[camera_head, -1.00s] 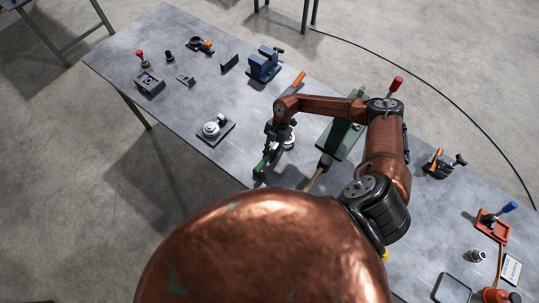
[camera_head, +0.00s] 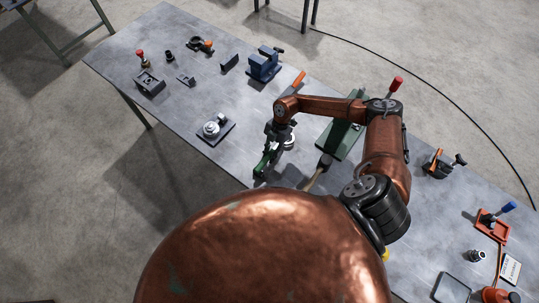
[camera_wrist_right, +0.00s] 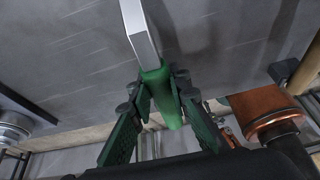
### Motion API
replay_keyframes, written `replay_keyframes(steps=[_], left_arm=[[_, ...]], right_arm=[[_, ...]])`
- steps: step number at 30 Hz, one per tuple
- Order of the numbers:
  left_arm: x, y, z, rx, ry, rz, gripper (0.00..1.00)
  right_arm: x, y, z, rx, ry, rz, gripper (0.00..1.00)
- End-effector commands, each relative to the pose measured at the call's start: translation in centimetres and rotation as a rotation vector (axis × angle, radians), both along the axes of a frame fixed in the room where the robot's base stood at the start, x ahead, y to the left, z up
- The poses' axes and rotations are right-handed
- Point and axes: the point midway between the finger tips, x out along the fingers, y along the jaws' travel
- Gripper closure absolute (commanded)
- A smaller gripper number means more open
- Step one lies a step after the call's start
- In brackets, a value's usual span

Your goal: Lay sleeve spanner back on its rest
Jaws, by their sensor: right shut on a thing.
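My right gripper (camera_head: 268,160) points down over the near part of the grey workbench. In the wrist view, its two green-padded fingers (camera_wrist_right: 160,130) are shut around the green handle of the sleeve spanner (camera_wrist_right: 158,88). The spanner's flat pale grey shank (camera_wrist_right: 140,30) runs away from the handle to the top of the view. In the head view, the spanner is small and hard to tell from the fingers. I cannot tell which thing is its rest, or whether the spanner touches anything. My left gripper is not in view.
A green fixture (camera_head: 341,138) stands right of the gripper, and a black-headed mallet (camera_head: 318,172) lies close by. A pulley on a dark plate (camera_head: 213,130) is to the left, a blue vise (camera_head: 264,65) behind. An orange stand (camera_head: 493,228) is far right. Bare bench (camera_head: 180,110) lies farther left.

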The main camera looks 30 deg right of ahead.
Motion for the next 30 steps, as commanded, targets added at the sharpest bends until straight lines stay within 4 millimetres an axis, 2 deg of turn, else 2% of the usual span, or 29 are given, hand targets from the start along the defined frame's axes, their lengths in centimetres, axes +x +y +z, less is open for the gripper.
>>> replay_keyframes(steps=[26,27,30], left_arm=[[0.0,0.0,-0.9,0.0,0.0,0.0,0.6],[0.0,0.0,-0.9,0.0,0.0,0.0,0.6],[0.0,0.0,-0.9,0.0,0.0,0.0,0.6]], right_arm=[[0.0,0.0,-1.7,0.0,-0.001,0.0,1.0],[0.0,0.0,-1.6,0.0,-0.001,0.0,0.81],[0.0,0.0,-1.6,0.0,0.0,0.0,0.74]])
